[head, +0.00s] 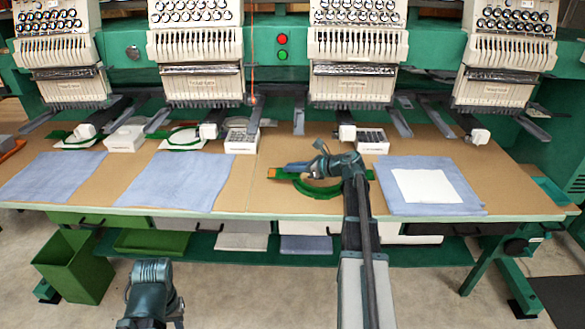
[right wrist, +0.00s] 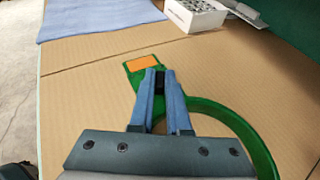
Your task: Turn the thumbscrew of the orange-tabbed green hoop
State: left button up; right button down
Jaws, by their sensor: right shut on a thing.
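The green hoop (head: 317,193) with the orange tab (head: 274,172) lies flat on the tan table top, near the front edge. In the right wrist view the hoop (right wrist: 262,148) curves away to the right, and its orange tab (right wrist: 145,62) is just beyond my fingertips. My right gripper (head: 300,167) reaches over the hoop from the right. In the right wrist view its blue fingers (right wrist: 158,82) are shut on a small dark piece beside the tab, apparently the thumbscrew, mostly hidden between them. My left arm is low at the bottom left, away from the table; its fingers cannot be made out.
A blue cloth with a white square (head: 425,186) lies to the right, and another blue cloth (head: 175,180) to the left. White boxes (head: 241,142) stand behind. Embroidery machine heads (head: 355,45) overhang the back. A green bin (head: 75,265) stands on the floor.

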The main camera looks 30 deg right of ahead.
jog(key=shift+s+a, duration=0.1)
dwell(0.3)
jog(key=m+h, duration=0.1)
jog(key=m+t+h, duration=0.1)
jog(key=h, duration=0.1)
jog(key=shift+s+a+m, duration=0.15)
jog(key=shift+a+m, duration=0.15)
jog(key=shift+m, duration=0.1)
jog(key=shift+a+m+h, duration=0.1)
jog(key=shift+m+h, duration=2.1)
jog(key=shift+h, duration=0.4)
jog(key=shift+m+h, duration=0.3)
jog(key=shift+h, duration=0.2)
jog(key=c, duration=0.9)
grip_release()
